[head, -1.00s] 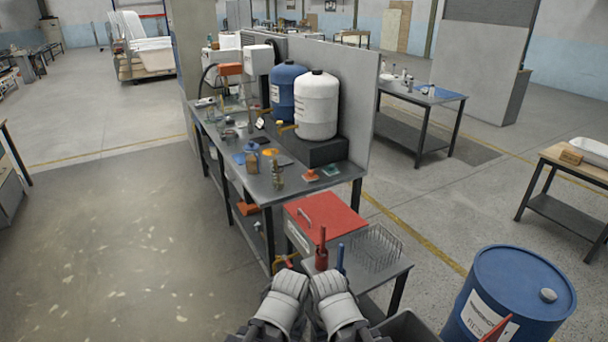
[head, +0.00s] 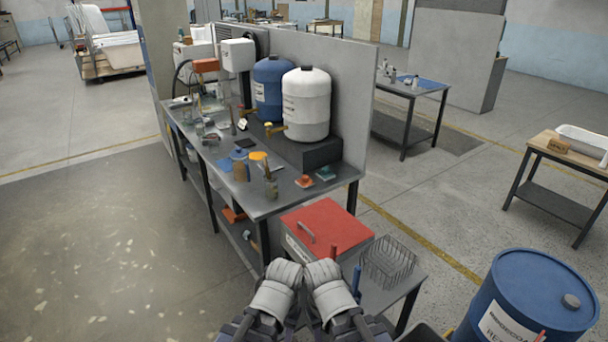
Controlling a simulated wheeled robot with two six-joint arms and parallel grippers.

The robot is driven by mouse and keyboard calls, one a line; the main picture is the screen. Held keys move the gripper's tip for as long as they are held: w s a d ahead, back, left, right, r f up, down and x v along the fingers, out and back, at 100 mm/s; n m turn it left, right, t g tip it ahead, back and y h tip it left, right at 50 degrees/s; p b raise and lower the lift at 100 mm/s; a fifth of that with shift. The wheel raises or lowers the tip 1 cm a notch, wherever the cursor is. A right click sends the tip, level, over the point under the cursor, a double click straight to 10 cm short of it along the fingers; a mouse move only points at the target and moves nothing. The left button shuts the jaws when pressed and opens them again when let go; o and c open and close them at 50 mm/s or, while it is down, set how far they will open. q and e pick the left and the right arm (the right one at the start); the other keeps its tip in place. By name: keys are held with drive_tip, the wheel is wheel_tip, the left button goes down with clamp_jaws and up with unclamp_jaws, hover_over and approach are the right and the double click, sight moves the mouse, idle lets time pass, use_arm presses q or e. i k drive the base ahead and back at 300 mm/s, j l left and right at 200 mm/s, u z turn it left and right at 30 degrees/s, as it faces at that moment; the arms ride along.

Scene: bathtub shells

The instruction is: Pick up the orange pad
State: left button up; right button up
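The orange pad (head: 304,181) appears as a small orange block lying on the near right end of the grey workbench (head: 240,192). A similar teal pad (head: 325,173) lies just to its right. My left gripper (head: 284,273) and my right gripper (head: 322,271) are side by side at the bottom middle, nearer to me than the bench and apart from the pad. I see their pale housings from behind. Their fingertips are hidden, so I cannot tell whether they are open.
A red-lidded box (head: 328,226) and a wire basket (head: 388,262) stand on a low cart between me and the bench. Bottles stand left of the pad; a white tank (head: 306,105) stands behind. A blue drum (head: 535,295) is at right. Floor at left is clear.

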sight(305, 182)
drive_tip(key=i+j+z, duration=0.1)
drive_tip(key=i+j, duration=0.45)
drive_tip(key=j, duration=0.15)
drive_tip(key=i+j+z, duration=0.15)
drive_tip(key=i+j, duration=0.35)
drive_tip(key=j, duration=0.2)
drive_tip(key=i+j+z, duration=0.15)
drive_tip(key=i+j, duration=0.3)
drive_tip(key=j, duration=0.35)
drive_tip(key=i+j+z, duration=0.15)
drive_tip(key=j, duration=0.25)
drive_tip(key=i+j, duration=0.3)
drive_tip(key=j+z, duration=0.05)
drive_tip(key=j, duration=0.05)
